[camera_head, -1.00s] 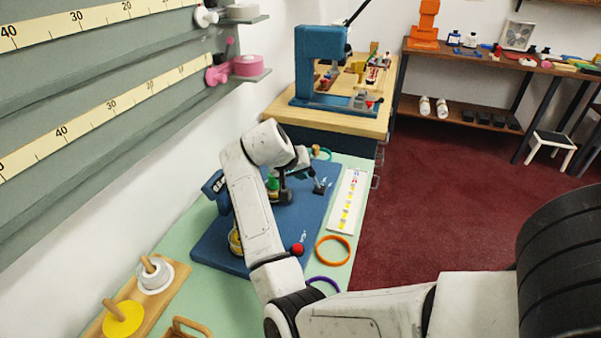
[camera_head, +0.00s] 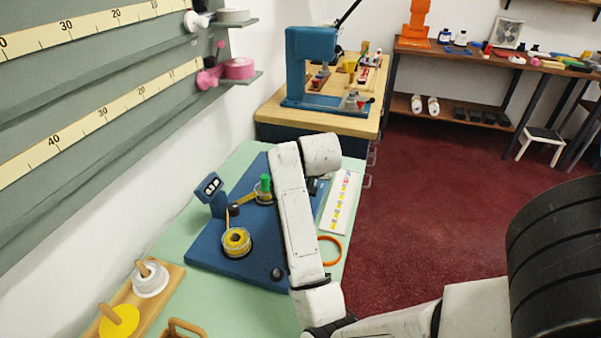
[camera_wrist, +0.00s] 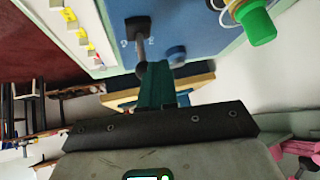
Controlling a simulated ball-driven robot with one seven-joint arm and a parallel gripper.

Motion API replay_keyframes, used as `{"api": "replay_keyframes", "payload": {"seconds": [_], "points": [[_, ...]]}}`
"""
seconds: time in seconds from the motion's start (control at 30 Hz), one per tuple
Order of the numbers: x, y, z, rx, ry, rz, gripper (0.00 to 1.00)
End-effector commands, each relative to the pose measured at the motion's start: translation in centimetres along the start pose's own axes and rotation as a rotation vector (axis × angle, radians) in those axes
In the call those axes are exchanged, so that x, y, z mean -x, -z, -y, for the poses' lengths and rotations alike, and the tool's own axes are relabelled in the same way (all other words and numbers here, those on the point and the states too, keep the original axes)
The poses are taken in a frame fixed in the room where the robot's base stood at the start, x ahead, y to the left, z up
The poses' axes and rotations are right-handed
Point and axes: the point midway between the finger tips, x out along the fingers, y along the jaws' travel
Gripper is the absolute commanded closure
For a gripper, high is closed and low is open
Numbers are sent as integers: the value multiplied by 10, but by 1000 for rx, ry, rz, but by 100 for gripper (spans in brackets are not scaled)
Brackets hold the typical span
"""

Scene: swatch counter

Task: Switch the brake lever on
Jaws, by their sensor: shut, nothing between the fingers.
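The blue winder board (camera_head: 215,250) lies on the pale green counter and carries a yellow spool (camera_head: 236,241) and a green knob (camera_head: 265,184). In the wrist view, a small lever (camera_wrist: 138,30) with a black square base and a grey stem, with white marks beside it, stands on the board; it looks like the brake lever. My gripper (camera_wrist: 153,68) is shut and empty, its dark green fingertips at the stem's end. I cannot tell whether they touch. In the head view my arm hides the gripper and most of the lever.
A white strip with coloured marks (camera_head: 340,203) and an orange ring (camera_head: 330,250) lie right of the board. A wooden peg stand (camera_head: 150,300) is at front left.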

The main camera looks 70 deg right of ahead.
Motion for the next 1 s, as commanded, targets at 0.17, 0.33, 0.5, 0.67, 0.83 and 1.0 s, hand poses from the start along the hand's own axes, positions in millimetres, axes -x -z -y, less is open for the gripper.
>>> {"api": "replay_keyframes", "payload": {"seconds": [0.17, 0.33, 0.5, 0.67, 0.83, 1.0], "points": [[2, -3, -14, -79, 96, -39, 100], [3, -3, -16, -112, 141, -53, 100], [3, -3, -16, -111, 139, -52, 100], [7, 0, -15, -111, 138, -52, 100], [13, 5, -14, -110, 138, -53, 100], [16, 8, -13, -110, 138, -52, 100]]}}
